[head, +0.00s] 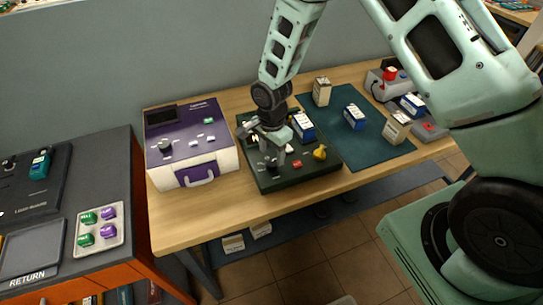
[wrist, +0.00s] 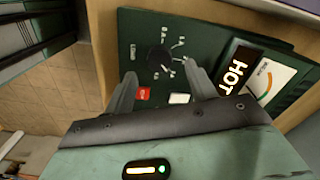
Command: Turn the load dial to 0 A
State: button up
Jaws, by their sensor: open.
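The load dial (wrist: 160,60) is a round black knob on the dark green tester panel (wrist: 133,22), with small white marks around it. In the wrist view it lies just beyond and between the fingertips of my gripper (wrist: 160,74). My gripper is open, one finger on each side of the dial; I cannot tell whether they touch it.
The tester also bears a red switch (wrist: 143,94), a white button (wrist: 179,99), a lit HOT sign (wrist: 236,70) and a meter (wrist: 268,80). A purple-and-white case (head: 210,170) stands to its left.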

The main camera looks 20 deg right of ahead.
aim_at(272, 163)
jog(key=shift+f+p, duration=0.4)
jog(key=shift+f, duration=1.6)
jog(key=c, duration=1)
